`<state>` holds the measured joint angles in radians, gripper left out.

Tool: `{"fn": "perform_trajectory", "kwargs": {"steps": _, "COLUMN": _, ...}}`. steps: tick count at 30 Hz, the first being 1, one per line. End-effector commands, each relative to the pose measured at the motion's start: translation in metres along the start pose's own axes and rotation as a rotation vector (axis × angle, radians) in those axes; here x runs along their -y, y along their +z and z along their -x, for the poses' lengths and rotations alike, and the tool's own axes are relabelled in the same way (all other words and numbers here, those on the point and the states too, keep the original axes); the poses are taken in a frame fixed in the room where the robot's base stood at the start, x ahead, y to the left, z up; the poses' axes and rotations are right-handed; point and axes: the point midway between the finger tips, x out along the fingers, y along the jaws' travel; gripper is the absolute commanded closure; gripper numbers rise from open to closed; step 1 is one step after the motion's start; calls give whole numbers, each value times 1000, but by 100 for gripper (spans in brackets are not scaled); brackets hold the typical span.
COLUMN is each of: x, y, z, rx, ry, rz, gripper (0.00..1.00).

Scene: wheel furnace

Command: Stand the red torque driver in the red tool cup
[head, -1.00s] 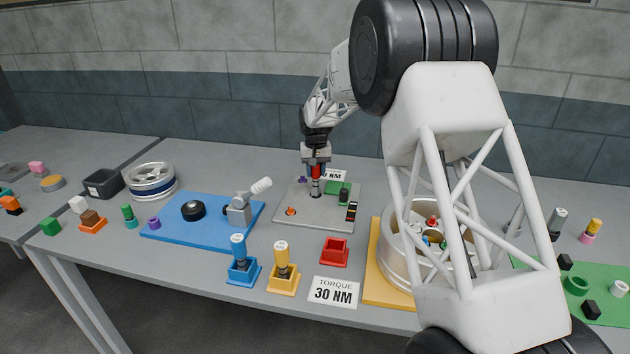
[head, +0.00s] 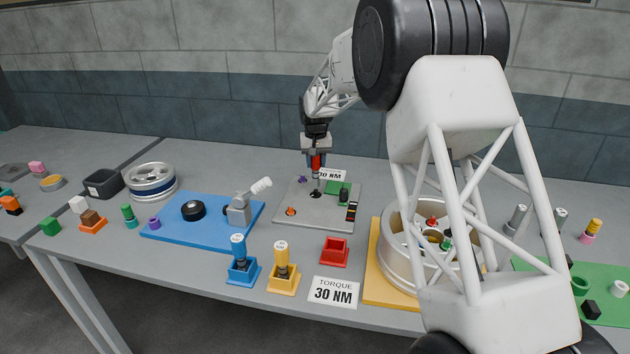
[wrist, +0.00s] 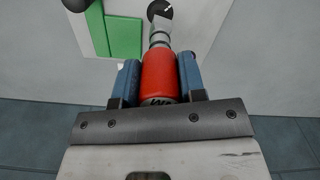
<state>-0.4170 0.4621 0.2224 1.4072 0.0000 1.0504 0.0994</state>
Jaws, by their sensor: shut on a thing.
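My gripper (head: 315,160) is shut on the red torque driver (head: 316,163), above the grey plate at the back middle of the table. In the wrist view the driver's red handle (wrist: 160,75) sits between the two blue-grey fingers, its grey shaft pointing away toward a dark round spot. In the head view the driver hangs upright, its tip over or near a dark spot on the plate; I cannot tell whether it touches. The red tool cup (head: 335,252) stands empty near the table's front, behind the torque card.
A blue cup (head: 243,275) and a yellow cup (head: 283,286) hold matching drivers left of the red cup. The "TORQUE 30 NM" card (head: 334,291) lies in front. A wheel (head: 398,262) on a yellow board is at right. The grey plate (head: 330,215) carries small parts.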

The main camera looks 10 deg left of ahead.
Motion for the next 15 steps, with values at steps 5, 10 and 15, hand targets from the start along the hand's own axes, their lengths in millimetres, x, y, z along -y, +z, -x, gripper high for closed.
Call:
{"fn": "perform_trajectory", "kwargs": {"steps": 5, "x": 0, "y": 0, "z": 7, "rx": -2, "ry": 0, "rz": 0, "gripper": 100}}
{"fn": "perform_trajectory", "kwargs": {"steps": 10, "x": 0, "y": 0, "z": 13, "rx": -2, "ry": 0, "rz": 0, "gripper": 100}}
{"fn": "perform_trajectory", "kwargs": {"steps": 15, "x": 0, "y": 0, "z": 15, "rx": -1, "ry": 0, "rz": 0, "gripper": 100}}
